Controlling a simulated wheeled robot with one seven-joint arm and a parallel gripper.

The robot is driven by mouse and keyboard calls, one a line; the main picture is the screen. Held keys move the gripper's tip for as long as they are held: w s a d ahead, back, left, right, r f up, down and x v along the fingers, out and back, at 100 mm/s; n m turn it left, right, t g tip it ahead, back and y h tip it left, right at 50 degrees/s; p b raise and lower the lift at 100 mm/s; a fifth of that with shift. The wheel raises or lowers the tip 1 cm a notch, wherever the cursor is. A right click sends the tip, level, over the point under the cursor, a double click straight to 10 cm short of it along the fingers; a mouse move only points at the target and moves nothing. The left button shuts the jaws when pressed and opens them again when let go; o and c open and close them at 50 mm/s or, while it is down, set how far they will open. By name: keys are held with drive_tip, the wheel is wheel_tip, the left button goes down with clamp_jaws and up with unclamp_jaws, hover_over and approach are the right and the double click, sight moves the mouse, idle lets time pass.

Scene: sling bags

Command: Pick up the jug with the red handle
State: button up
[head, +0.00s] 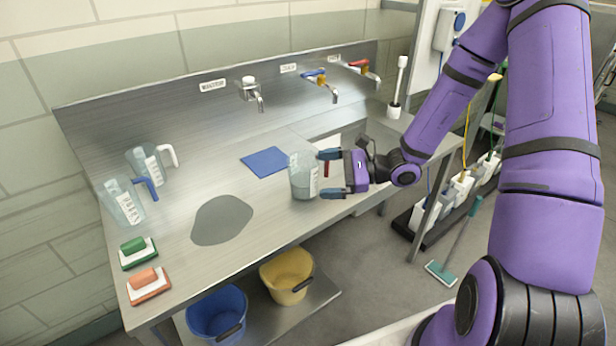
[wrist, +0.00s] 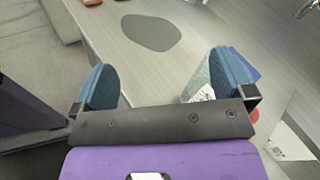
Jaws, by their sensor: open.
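The clear jug (head: 303,183) with the red handle (head: 326,169) stands upright on the steel counter (head: 185,258) near its front edge. Its handle points right, toward my gripper (head: 331,174). In the head view my open fingers lie on either side of the handle, with their tips close to the jug's body; I cannot tell if they touch it. In the wrist view my gripper (wrist: 164,82) shows its two blue fingers wide apart.
A white-handled jug (head: 148,167) and a blue-handled jug (head: 123,206) stand at the left. A blue cloth (head: 266,162) lies behind the red-handled jug. Buckets stand below.

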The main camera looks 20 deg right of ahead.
sight(314, 180)
drive_tip(key=w+d+f+m+t+h, duration=0.1)
drive_tip(key=f+m+t, duration=0.1)
drive_tip(key=f+m, duration=0.1)
drive_tip(key=w+d+f+m+t+h, duration=0.2)
drive_tip(key=f+m+t, duration=0.1)
drive_tip(key=m, duration=0.1)
drive_tip(key=w+d+f+m+t+h, duration=0.1)
drive_tip(key=d+f+m+t, duration=0.1)
drive_tip(key=f+m+t, duration=0.1)
drive_tip(key=shift+w+f+m, duration=0.35)
drive_tip(key=shift+f+m, duration=0.15)
drive_tip(key=shift+f, duration=0.1)
drive_tip(key=x, duration=0.5)
drive_tip(key=shift+d, duration=0.15)
drive_tip(key=shift+d+f+x, duration=0.1)
drive_tip(key=shift+f+x, duration=0.05)
drive_tip(key=shift+x, duration=1.3)
drive_tip(key=shift+d+f+x, duration=0.1)
drive_tip(key=shift+d+x, duration=0.05)
drive_tip(key=shift+x, duration=1.3)
drive_tip(key=shift+w, duration=0.15)
drive_tip(key=c, duration=0.9)
drive_tip(key=shift+o, duration=0.2)
drive_tip(key=shift+r, duration=0.1)
